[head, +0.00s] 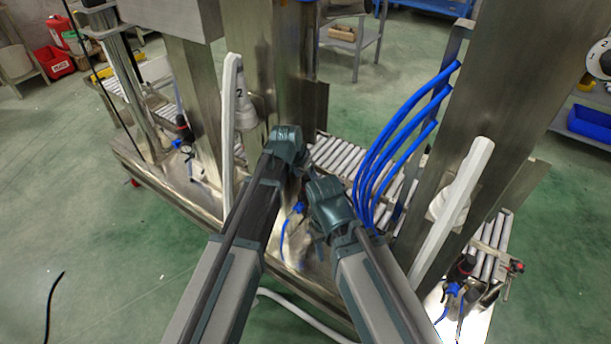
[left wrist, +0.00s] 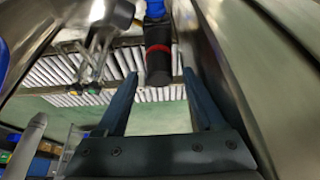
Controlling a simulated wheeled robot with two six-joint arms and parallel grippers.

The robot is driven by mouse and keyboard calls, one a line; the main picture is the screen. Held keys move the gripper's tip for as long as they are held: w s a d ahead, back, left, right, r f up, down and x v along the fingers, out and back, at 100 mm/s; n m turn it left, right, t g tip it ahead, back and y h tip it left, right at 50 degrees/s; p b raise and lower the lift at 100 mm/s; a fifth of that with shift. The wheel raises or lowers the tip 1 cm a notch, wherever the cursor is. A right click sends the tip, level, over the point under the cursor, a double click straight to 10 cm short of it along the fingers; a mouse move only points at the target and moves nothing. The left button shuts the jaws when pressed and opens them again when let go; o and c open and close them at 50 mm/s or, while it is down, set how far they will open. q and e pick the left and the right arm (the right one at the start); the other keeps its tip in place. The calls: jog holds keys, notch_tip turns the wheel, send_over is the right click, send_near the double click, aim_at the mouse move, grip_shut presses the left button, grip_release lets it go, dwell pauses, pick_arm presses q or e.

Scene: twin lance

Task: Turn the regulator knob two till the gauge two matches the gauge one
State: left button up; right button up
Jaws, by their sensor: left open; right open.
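In the left wrist view, a black regulator knob (left wrist: 158,62) with a red ring hangs below a blue fitting (left wrist: 155,9). My left gripper (left wrist: 160,76) is open, with one finger on each side of the knob's lower end; I cannot tell whether they touch it. In the head view my left wrist (head: 288,143) hides this knob and any gauge beside it. My right gripper (head: 318,225) is just below it, fingers mostly hidden. Another gauge (head: 186,149) with a black and red knob (head: 182,124) stands at the left. No gauge reading is legible.
A white lance (head: 230,135) marked 2 stands left of my arms, and another (head: 455,210) leans at the right. Blue hoses (head: 385,150) hang beside the right metal column. A further black knob (head: 467,265) is at lower right. Metal panels flank my left fingers closely.

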pick_arm(q)
jog(key=shift+r, duration=0.1)
jog(key=p+v, duration=1.2)
jog(key=v, duration=0.1)
jog(key=shift+s+r+p, duration=0.2)
jog(key=shift+r+p, duration=0.05)
jog(key=shift+p, duration=0.15)
